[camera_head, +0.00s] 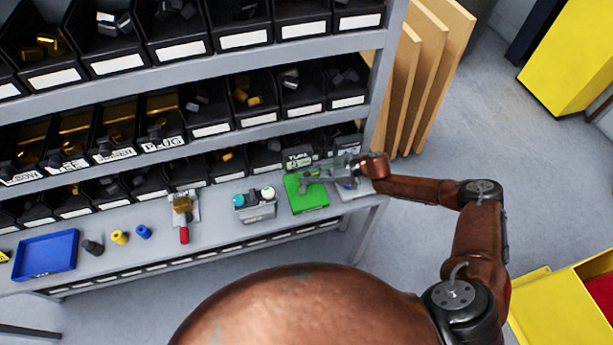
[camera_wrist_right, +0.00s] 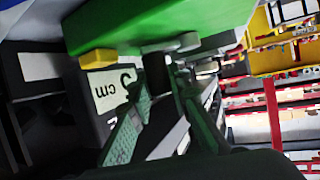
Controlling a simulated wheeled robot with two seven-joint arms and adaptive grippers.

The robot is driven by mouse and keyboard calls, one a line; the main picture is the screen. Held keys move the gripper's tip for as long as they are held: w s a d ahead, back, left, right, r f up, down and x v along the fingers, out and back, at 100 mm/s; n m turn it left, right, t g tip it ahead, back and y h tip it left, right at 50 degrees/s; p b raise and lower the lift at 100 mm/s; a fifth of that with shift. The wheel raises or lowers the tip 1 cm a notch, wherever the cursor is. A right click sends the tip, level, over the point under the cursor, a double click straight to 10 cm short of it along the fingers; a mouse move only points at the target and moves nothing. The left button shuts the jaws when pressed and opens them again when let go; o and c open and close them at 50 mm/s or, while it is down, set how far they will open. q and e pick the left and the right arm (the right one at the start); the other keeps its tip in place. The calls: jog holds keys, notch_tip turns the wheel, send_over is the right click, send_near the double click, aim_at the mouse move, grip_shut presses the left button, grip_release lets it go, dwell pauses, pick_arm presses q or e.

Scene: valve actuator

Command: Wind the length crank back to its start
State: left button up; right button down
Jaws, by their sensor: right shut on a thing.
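A bright green panel (camera_head: 308,200) stands on the grey bench shelf at the right end. It fills the top of the right wrist view (camera_wrist_right: 170,18), seen tilted. My right gripper (camera_head: 318,175) reaches in from the right, over the panel's upper edge. In the wrist view its two greenish fingers (camera_wrist_right: 165,100) close around a dark upright piece (camera_wrist_right: 157,75) beside the panel. This looks like the length crank's handle; the fingers hide much of it, so its turn angle cannot be told. My left gripper is not in view.
A grey box with round knobs (camera_head: 256,212) stands left of the panel. Further left are a red-handled tool (camera_head: 184,235), small cylinders (camera_head: 120,237) and a blue tray (camera_head: 45,255). Black bins (camera_head: 150,180) line the back close behind. Wooden boards (camera_head: 430,75) lean at the right.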

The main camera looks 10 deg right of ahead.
jog(key=c, duration=1.8)
grip_release()
jog(key=shift+o, duration=0.2)
jog(key=v, duration=1.2)
jog(key=shift+r, duration=0.1)
